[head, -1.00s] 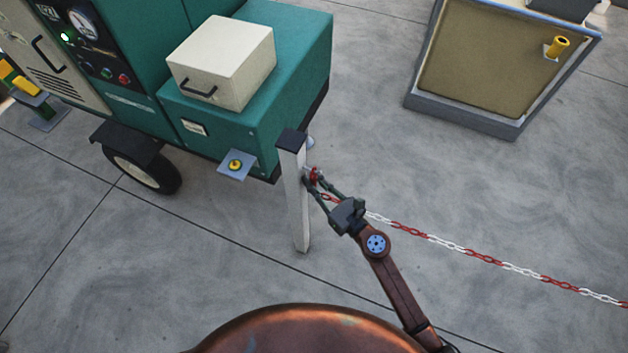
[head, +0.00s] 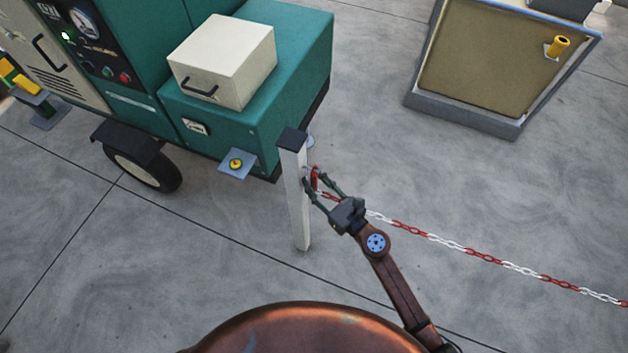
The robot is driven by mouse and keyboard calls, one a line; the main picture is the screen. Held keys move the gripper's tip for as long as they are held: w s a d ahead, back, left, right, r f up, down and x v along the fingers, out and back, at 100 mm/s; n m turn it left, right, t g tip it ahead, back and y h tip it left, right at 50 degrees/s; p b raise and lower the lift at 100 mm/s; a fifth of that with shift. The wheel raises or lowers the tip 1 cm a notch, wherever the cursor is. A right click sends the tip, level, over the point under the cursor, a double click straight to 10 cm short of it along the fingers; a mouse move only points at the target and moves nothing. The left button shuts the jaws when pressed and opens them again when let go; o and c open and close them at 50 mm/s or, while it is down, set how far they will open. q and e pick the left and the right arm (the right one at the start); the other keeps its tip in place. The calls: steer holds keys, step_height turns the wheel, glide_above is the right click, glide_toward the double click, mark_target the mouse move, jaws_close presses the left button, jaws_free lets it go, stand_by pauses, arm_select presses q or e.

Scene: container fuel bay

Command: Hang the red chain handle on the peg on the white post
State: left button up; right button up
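The white post (head: 297,215) with a dark cap stands upright on the floor in front of the green trailer unit. The red chain handle (head: 314,178) is at the right side of the post's upper part, and the red and white chain (head: 440,239) runs from it to the right edge. The peg is too small and covered to make out, so I cannot tell exactly how the handle sits on it. My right gripper (head: 317,183) is at the handle with its fingers spread to either side of it, apparently clear of it. My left gripper is not in view.
The green trailer unit (head: 300,60) carries a cream box (head: 222,62) and has a plate with a yellow button (head: 236,163) near the post. A tan-topped bin (head: 495,60) stands at the upper right. The concrete floor between is clear.

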steer(key=shift+r, duration=0.2)
steer(key=shift+d, duration=0.1)
steer(key=v, duration=1.1)
steer(key=shift+s+d, duration=0.25)
steer(key=shift+s, duration=0.05)
steer(key=shift+f, duration=0.15)
